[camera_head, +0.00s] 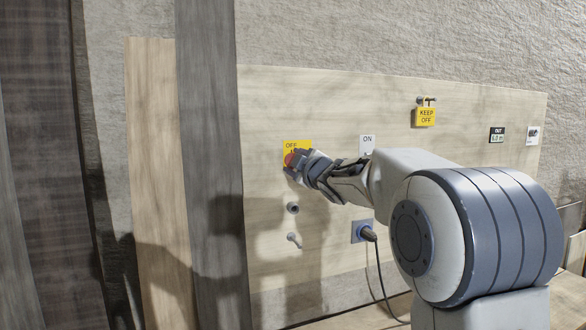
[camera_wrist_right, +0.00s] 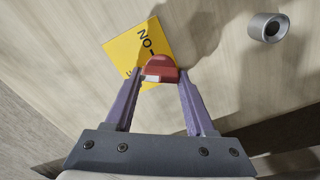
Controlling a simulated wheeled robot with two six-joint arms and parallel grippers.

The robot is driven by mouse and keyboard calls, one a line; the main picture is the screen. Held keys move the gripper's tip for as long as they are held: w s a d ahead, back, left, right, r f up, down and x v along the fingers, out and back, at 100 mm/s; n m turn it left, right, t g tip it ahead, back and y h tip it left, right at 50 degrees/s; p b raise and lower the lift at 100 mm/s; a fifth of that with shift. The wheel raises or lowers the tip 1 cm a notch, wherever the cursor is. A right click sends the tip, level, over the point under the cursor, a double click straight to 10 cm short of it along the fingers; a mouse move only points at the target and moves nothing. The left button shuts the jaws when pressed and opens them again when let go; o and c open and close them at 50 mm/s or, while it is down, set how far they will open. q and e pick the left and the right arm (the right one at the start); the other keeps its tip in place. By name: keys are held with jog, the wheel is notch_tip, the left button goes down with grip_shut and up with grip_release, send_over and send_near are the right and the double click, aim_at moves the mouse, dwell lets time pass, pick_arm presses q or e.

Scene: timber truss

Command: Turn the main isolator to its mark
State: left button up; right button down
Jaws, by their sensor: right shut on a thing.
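The main isolator is a red knob (camera_head: 289,159) on a yellow plate (camera_head: 291,144) lettered OFF, fixed to the pale wooden board. My right gripper (camera_head: 297,163) reaches it from the right and covers part of the plate. In the right wrist view the red knob (camera_wrist_right: 160,67) sits between the two fingertips of my right gripper (camera_wrist_right: 161,76), which is shut on it. The knob has a white patch on the near side. The yellow plate (camera_wrist_right: 128,50) shows the letters ON and a dark mark above the knob; other lettering is partly hidden. My left gripper is out of view.
A yellow KEEP OFF tag (camera_head: 425,117) hangs upper right. Below the isolator are a round grey fitting (camera_head: 293,208) and a small lever (camera_head: 294,240). A plug with a cable (camera_head: 369,233) sits in a socket.

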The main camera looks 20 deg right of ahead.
dwell(0.3)
jog(key=n+b, duration=0.2)
jog(key=n, duration=0.3)
jog(key=shift+f+b, duration=0.2)
jog(key=shift+b, duration=0.2)
grip_release()
jog(key=shift+r, duration=0.1)
jog(key=shift+s, duration=0.15)
jog(key=shift+s, duration=2.9)
